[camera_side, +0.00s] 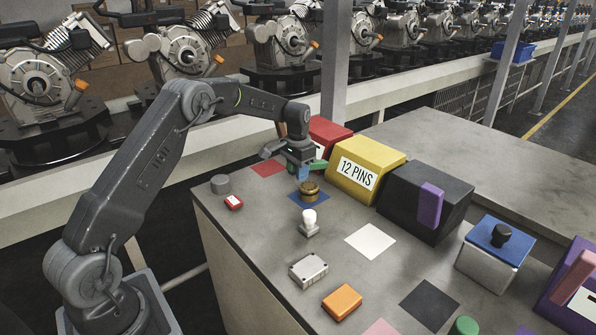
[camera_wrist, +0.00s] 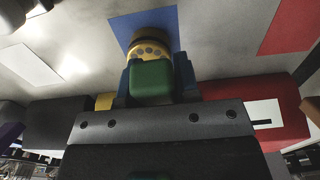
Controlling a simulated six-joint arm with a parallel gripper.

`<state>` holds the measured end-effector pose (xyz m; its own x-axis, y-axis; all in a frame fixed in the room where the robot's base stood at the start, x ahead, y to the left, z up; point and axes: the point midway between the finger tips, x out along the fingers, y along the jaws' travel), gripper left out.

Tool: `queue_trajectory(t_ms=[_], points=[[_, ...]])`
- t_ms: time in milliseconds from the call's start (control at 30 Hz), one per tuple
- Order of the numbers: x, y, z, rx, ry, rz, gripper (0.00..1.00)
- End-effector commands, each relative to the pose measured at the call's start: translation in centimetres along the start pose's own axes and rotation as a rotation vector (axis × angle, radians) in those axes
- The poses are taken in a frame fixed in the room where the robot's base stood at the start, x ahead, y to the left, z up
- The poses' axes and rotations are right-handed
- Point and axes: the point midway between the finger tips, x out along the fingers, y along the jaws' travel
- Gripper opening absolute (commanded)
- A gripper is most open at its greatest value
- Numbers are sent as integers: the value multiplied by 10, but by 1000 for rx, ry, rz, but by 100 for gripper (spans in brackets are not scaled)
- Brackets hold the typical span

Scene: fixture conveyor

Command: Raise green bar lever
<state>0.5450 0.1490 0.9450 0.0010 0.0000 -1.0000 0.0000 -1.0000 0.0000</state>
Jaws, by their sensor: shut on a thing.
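The green bar lever (camera_side: 319,165) shows beside my gripper, between the red box (camera_side: 330,131) and the yellow box labelled 12 PINS (camera_side: 366,168). My gripper (camera_side: 304,173) is shut on the green bar; in the wrist view the green end (camera_wrist: 152,82) sits between the blue fingers. The wrist body hides most of the bar and where it attaches, so its angle is hard to tell. A round brass connector (camera_side: 309,189) stands on a blue square just below the fingers.
A black box with a purple lever (camera_side: 430,205) stands to the right. A white bulb-like part (camera_side: 309,223), a grey box (camera_side: 308,269) and an orange block (camera_side: 342,302) lie nearer. The white square (camera_side: 370,241) is clear. A conveyor with engines runs behind.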

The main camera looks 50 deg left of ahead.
Motion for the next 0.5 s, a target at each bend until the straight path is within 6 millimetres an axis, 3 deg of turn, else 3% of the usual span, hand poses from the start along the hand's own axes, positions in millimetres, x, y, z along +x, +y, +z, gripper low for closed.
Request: queue_trajectory(t_ms=[500], points=[[-19, -1, -8, 4, -180, -1, 0]])
